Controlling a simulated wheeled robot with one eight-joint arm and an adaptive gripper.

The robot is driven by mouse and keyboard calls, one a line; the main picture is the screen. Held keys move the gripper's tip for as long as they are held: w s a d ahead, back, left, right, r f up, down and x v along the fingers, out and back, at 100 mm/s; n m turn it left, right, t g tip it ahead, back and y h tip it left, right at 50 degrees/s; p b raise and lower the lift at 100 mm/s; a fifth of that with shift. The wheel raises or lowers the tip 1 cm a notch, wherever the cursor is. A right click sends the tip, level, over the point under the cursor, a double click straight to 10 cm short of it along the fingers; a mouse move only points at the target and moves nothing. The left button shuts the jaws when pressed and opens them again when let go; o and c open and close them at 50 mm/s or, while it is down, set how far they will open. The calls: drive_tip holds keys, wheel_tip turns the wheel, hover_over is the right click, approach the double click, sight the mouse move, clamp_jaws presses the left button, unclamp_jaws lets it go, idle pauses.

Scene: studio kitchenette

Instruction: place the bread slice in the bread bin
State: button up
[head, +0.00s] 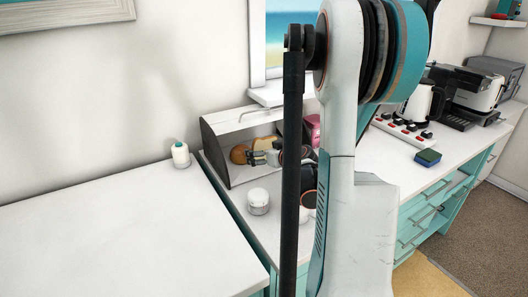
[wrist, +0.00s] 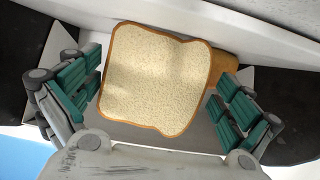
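The bread slice (wrist: 155,80), pale with a brown crust, lies between my gripper's spread fingers in the wrist view. Gaps show on both sides, clearest at the right, so the fingers do not appear to clamp it. My gripper (wrist: 160,100) is open, its teal pads apart. In the head view my gripper (head: 258,158) reaches into the open front of the bread bin (head: 213,148), with the tan slice (head: 265,143) just behind it. My arm hides the bin's right part. Whether the slice rests on the bin floor is hard to tell.
A brown bread piece (head: 238,154) is in the bin, left of my gripper; a brown piece (wrist: 224,68) also shows behind the slice. A white lidded jar (head: 258,201) stands before the bin, and a small white bottle (head: 181,155) stands left. The left counter is clear.

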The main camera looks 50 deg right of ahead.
drive_tip(key=shift+r, duration=0.1)
drive_tip(key=shift+s+r, duration=0.15)
drive_tip(key=shift+s, duration=0.05)
drive_tip(key=p+v, duration=0.3)
drive_tip(key=v, duration=0.8)
drive_tip(key=shift+s+a+p, duration=0.2)
drive_tip(key=shift+s+p, duration=0.05)
drive_tip(key=shift+p, duration=0.15)
idle(0.6)
